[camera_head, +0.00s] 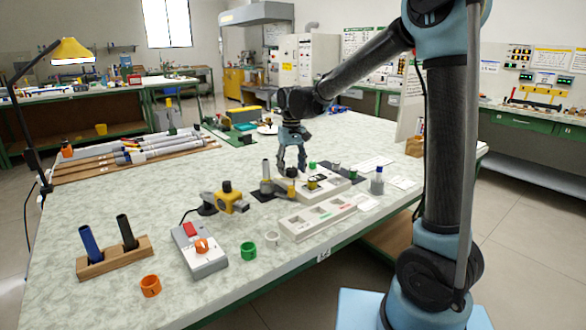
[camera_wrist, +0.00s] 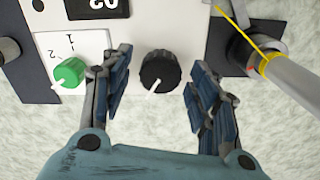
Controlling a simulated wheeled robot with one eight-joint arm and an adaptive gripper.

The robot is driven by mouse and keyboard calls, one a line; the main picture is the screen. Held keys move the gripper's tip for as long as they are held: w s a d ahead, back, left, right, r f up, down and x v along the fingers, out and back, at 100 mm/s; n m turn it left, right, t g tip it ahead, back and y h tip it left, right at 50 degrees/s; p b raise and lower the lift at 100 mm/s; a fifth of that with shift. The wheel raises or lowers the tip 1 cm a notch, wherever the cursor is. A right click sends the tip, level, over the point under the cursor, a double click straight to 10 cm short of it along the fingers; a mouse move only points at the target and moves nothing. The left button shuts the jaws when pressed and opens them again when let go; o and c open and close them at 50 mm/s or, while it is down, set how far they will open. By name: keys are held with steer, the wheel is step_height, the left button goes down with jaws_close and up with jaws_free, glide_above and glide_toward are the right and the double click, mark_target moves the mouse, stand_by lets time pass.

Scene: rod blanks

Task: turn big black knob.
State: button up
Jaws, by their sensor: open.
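The big black knob (camera_wrist: 159,72) sits on the front edge of a white device panel (camera_wrist: 125,45) in the wrist view. Its white pointer aims down and slightly left in that view. My gripper (camera_wrist: 160,82) is open, with one finger on each side of the knob. Gaps show between the knob and both fingers, and I cannot see any contact. In the head view my gripper (camera_head: 291,168) points down at the device (camera_head: 330,185), and its fingers are close to the black knob there. A smaller green knob (camera_wrist: 69,73) with a numbered dial is just left of the left finger.
A dark display (camera_wrist: 97,8) is on the panel. A grey rod with a yellow band (camera_wrist: 280,72) stands close right of my gripper. A yellow clamp-like device (camera_head: 230,200), a white tray (camera_head: 290,228) and a bottle (camera_head: 377,182) stand nearby.

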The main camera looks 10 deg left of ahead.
steer(key=c, duration=1.1)
steer(key=shift+o, duration=0.2)
steer(key=shift+n, duration=2.1)
steer(key=o, duration=1.1)
steer(key=shift+c, duration=0.2)
